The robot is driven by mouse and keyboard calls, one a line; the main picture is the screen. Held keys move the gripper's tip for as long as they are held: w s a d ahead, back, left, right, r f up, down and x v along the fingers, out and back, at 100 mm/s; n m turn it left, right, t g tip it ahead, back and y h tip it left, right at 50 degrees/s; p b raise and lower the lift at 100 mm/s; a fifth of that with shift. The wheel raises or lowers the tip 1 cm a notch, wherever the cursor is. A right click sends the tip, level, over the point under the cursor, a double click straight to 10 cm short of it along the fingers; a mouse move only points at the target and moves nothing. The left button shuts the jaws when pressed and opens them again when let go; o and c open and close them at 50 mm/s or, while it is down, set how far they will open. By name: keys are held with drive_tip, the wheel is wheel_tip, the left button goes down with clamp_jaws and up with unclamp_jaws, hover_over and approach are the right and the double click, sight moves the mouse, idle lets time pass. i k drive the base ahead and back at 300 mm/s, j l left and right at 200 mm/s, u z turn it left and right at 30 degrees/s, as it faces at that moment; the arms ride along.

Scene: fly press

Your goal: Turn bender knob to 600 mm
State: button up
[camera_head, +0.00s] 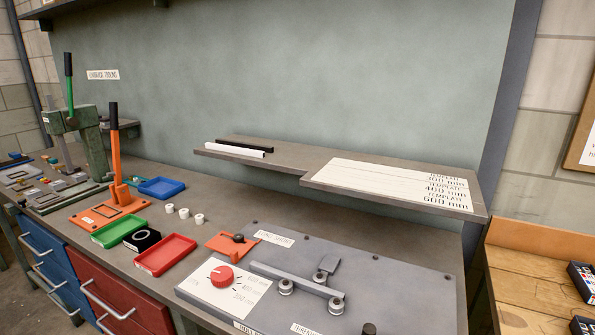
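The red bender knob (221,276) sits on a white dial plate (206,297) at the left end of the grey bender plate (385,275). Rollers (286,287) and a flat bar (295,283) are on the bender plate right of the dial. My gripper is not in view.
A shelf (300,165) with template labels, the lowest reading 600 mm, overhangs behind the bender. Red tray (166,254), green tray (118,231), blue tray (161,187), white cylinders (184,213) and an orange lever press (117,160) stand left. Red drawers (115,300) are below.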

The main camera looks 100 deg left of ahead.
sight(222, 276)
drive_tip(key=u, duration=2.75)
